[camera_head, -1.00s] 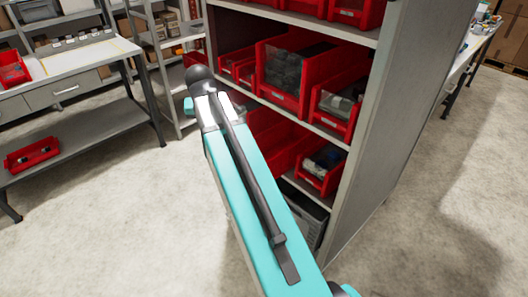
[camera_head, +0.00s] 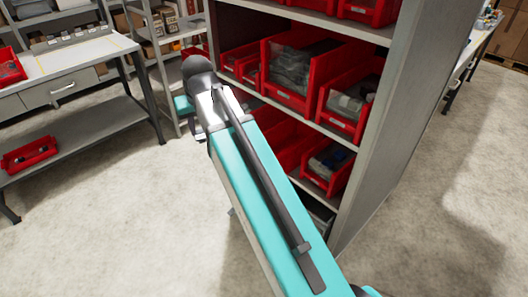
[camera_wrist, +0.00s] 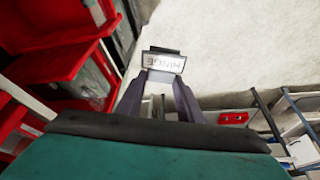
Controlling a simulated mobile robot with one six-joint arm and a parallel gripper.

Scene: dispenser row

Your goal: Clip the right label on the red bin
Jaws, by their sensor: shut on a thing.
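My gripper (camera_wrist: 162,80) shows in the wrist view, with both dark fingers closed on a small label (camera_wrist: 163,62). The label has a pale face, a dark edge and upside-down lettering that seems to read HINGE. It is held out over the pale floor, apart from any bin. Several red bins fill the shelf unit in the head view, among them a large one (camera_head: 290,77), one at its right (camera_head: 342,125) and a lower one (camera_head: 315,183). Red bins (camera_wrist: 45,60) also show at the left of the wrist view. In the head view my arm hides my gripper and label.
The grey shelf unit's side panel (camera_head: 385,130) bounds the bins at right. A workbench (camera_head: 75,62) stands at left, with a small red bin (camera_head: 30,155) on its lower shelf. Open floor (camera_head: 110,225) lies between bench and shelves.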

